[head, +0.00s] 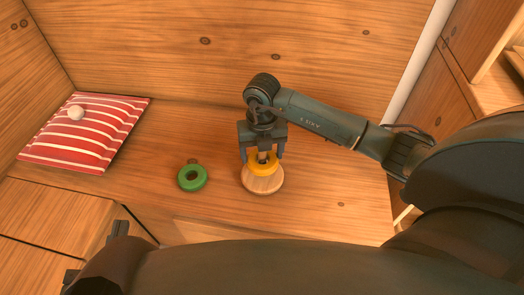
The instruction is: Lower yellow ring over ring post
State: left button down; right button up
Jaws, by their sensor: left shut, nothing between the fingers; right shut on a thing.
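The yellow ring (264,169) is held by my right gripper (262,157), which is shut on it. The ring post has a round pale wooden base (263,187) on the wooden surface, directly under the ring. What looks like the top of its peg shows between the fingers, within the ring's hole. I cannot tell how far down the peg the ring sits or whether it touches the base. My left gripper (118,229) is at the lower left, mostly hidden behind my own arm; it is shut and empty, away from the ring and post.
A green ring (192,178) lies left of the post, with a small brown knob (193,161) just behind it. A wooden wall (230,60) stands behind. The surface right of the post is clear.

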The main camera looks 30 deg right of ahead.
pick_arm(q)
jog(key=shift+f, duration=0.15)
pick_arm(e)
jog(key=shift+f, duration=0.2)
jog(key=shift+f+b, duration=0.4)
jog(key=o, duration=0.5)
jog(key=shift+f, duration=0.1)
pick_arm(q)
jog(key=shift+f, duration=0.25)
pick_arm(e)
jog(key=o, duration=0.5)
jog(key=shift+o, duration=0.2)
notch_tip(320, 180, up, 12)
jog(key=p, duration=0.3)
jog(key=shift+p, duration=0.35)
pick_arm(q)
jog(key=shift+a+r+n+g+y, duration=0.25)
jog(key=shift+a+n+g+y, duration=0.35)
jog(key=shift+g, duration=0.4)
pick_arm(e)
jog(key=shift+r, duration=0.65)
